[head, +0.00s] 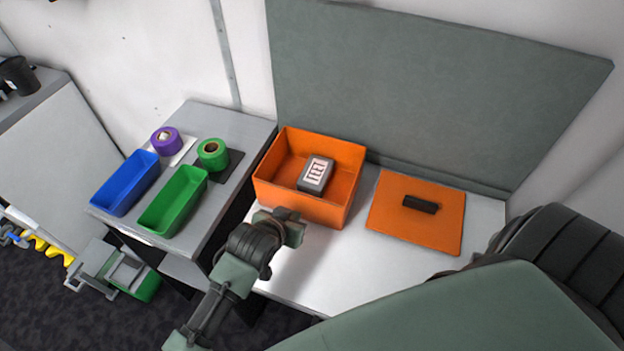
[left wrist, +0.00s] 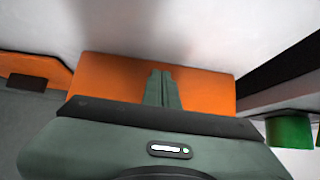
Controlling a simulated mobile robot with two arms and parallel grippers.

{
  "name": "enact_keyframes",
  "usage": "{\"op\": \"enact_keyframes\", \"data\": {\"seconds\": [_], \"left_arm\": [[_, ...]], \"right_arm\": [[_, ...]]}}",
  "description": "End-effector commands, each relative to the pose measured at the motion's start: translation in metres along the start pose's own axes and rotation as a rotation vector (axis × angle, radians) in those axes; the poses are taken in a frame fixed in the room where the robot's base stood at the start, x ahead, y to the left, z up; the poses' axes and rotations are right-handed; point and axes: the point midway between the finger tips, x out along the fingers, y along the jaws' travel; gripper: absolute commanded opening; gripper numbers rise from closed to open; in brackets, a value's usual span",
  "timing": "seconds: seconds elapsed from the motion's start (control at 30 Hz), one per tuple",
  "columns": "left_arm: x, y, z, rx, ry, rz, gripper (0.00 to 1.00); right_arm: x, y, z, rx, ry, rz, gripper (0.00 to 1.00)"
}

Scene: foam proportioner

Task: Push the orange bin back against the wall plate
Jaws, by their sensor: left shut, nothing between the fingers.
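The orange bin (head: 322,212) stands upright and open-topped on the white table, with a grey labelled box (head: 316,174) inside. Its back side is close to the grey-green wall plate (head: 430,95); I cannot tell whether they touch. My left gripper (head: 296,227) is shut and empty, low in front of the bin's front wall near its left end. In the left wrist view, the shut fingers (left wrist: 162,88) point at the bin's orange wall (left wrist: 110,80); contact is unclear. My right gripper is out of view.
An orange lid (head: 390,221) with a black handle (head: 420,204) lies right of the bin. On the grey table to the left are a blue tray (head: 125,183), a green tray (head: 173,200), purple tape (head: 166,141) and green tape (head: 213,155). White table in front is clear.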

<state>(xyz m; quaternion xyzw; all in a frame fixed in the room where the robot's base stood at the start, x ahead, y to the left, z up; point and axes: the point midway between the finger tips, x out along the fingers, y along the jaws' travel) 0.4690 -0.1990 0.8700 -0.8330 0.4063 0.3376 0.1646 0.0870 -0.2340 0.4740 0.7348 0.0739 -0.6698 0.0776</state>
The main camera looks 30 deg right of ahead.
Motion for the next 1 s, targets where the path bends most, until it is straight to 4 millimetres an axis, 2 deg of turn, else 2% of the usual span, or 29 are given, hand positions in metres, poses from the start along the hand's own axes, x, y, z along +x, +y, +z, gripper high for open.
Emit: {"op": "enact_keyframes", "data": {"seconds": [0.93, 1.0], "left_arm": [[0.043, 0.001, -0.041, 0.0, 0.003, 0.001, 0.0], [0.04, 0.002, -0.042, -0.001, 0.003, 0.002, 0.0]], "right_arm": [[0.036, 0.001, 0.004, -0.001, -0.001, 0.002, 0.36], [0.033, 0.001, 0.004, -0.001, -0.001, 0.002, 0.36]]}}
